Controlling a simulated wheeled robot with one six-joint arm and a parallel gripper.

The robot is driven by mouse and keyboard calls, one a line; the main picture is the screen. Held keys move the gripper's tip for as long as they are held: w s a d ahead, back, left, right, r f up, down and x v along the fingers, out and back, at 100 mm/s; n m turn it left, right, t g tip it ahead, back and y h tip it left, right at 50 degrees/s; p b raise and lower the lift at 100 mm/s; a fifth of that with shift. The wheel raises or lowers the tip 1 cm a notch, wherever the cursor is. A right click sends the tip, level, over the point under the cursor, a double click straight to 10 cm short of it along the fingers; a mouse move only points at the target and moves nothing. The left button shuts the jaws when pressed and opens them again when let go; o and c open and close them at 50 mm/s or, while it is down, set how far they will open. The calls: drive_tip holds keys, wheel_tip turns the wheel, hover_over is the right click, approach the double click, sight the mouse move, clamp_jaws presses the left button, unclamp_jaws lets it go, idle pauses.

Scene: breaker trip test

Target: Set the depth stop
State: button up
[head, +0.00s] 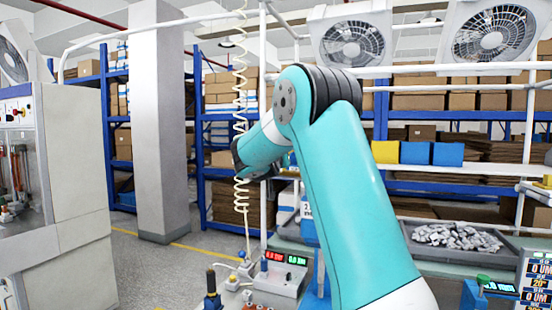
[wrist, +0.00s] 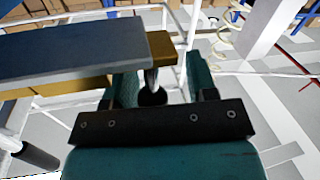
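In the wrist view my gripper (wrist: 163,78) has its two teal fingers apart. A short metal rod with a dark ball knob (wrist: 152,97) stands between them. The knob is close to the left finger, and a gap shows between it and the right finger. The rod comes down beside a gold-coloured block (wrist: 165,50) under a long grey-blue slab (wrist: 70,55). I cannot tell which part is the depth stop. In the head view my teal arm covers the middle, and my gripper is hidden behind it.
A bench device with red and green displays (head: 283,259) stands at the lower middle. A grey tray of small metal parts (head: 457,238) is at the right, near a display panel (head: 537,283). A coiled cream cable (head: 240,100) hangs at the left. A grey cabinet (head: 75,180) stands far left.

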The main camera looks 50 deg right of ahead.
drive_tip(key=b+v, duration=0.8)
drive_tip(key=v, duration=0.9)
drive_tip(key=shift+s+a, duration=0.15)
drive_tip(key=w+a+f+n+t+y, duration=0.1)
drive_tip(key=w+a+f+n+y, duration=0.3)
drive_tip(key=a+f+y, duration=0.5)
drive_tip(key=s+a+f+n+g+y, duration=0.1)
drive_tip(key=s+a+f+n+y, duration=0.1)
drive_tip(key=s+a+f, duration=0.2)
drive_tip(key=s+a+f+n+g+y, duration=0.2)
drive_tip(key=a+f, duration=0.3)
drive_tip(key=a, duration=0.4)
drive_tip(key=s+a+f+n+g+y, duration=0.1)
drive_tip(key=s+a+f+n+y, duration=0.3)
drive_tip(key=s+a+f, duration=0.1)
drive_tip(key=shift+s+a+g, duration=0.3)
drive_tip(key=shift+a, duration=0.55)
drive_tip(key=s+a+f+n+g+y, duration=0.1)
drive_tip(key=s+a, duration=0.1)
drive_tip(key=s, duration=0.2)
drive_tip(key=s+a+n+g+y, duration=0.1)
drive_tip(key=s+a+n+g, duration=0.1)
drive_tip(key=s, duration=0.2)
drive_tip(key=s+a+f+n+g+y, duration=0.1)
drive_tip(key=s+a+n+g, duration=0.1)
drive_tip(key=s, duration=0.3)
drive_tip(key=shift+a+f, duration=0.35)
drive_tip(key=shift+a, duration=0.25)
drive_tip(key=shift+c, duration=0.2)
